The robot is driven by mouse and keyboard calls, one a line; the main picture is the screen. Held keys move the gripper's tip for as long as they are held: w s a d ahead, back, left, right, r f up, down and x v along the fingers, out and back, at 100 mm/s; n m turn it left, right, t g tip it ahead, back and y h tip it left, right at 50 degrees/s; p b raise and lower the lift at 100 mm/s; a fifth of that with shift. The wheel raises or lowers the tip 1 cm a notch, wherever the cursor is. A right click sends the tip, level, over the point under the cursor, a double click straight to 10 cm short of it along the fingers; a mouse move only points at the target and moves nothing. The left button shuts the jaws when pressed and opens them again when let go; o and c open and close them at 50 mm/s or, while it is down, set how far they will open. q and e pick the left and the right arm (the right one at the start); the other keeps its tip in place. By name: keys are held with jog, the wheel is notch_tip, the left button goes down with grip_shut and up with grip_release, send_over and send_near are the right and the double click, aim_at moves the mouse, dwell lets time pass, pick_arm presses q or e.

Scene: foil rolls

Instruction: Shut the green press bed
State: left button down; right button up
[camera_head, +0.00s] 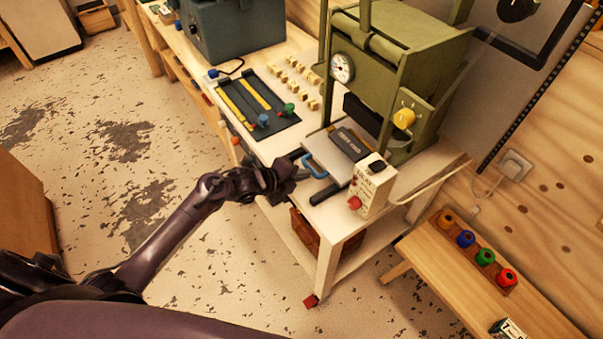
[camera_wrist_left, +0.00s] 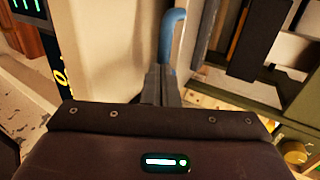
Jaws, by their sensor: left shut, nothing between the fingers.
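The green press (camera_head: 395,50) stands on the white bench at the upper right of the head view. Its flat grey bed (camera_head: 325,157) sticks out at the front, with a dark block (camera_head: 350,141) on it. A blue handle (camera_head: 313,167) is on the bed's near left edge. My left gripper (camera_head: 299,172) is shut and empty, right beside the handle. In the left wrist view the closed fingers (camera_wrist_left: 161,84) are at the lower end of the blue handle (camera_wrist_left: 172,38). I cannot tell whether they touch it. My right gripper is not in view.
A white box with a red button (camera_head: 372,188) stands just right of the bed, beside a dark bar (camera_head: 323,195). A black tray (camera_head: 255,105) and small yellowish pieces (camera_head: 296,80) lie left of the press. A low bench with coloured spools (camera_head: 485,257) is lower right.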

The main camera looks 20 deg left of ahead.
aim_at(326, 163)
pick_arm(q)
jog(key=w+d+b, duration=0.1)
jog(key=w+b, duration=0.1)
jog(key=w+d+b, duration=0.1)
jog(key=w+d, duration=0.1)
jog(key=w+d+b, duration=0.1)
jog(key=w+b, duration=0.1)
jog(key=shift+d+f+b, duration=0.2)
jog(key=shift+d+b, duration=0.1)
jog(key=shift+w+d+r, duration=0.1)
jog(key=shift+w+d, duration=0.05)
jog(key=shift+r, duration=0.25)
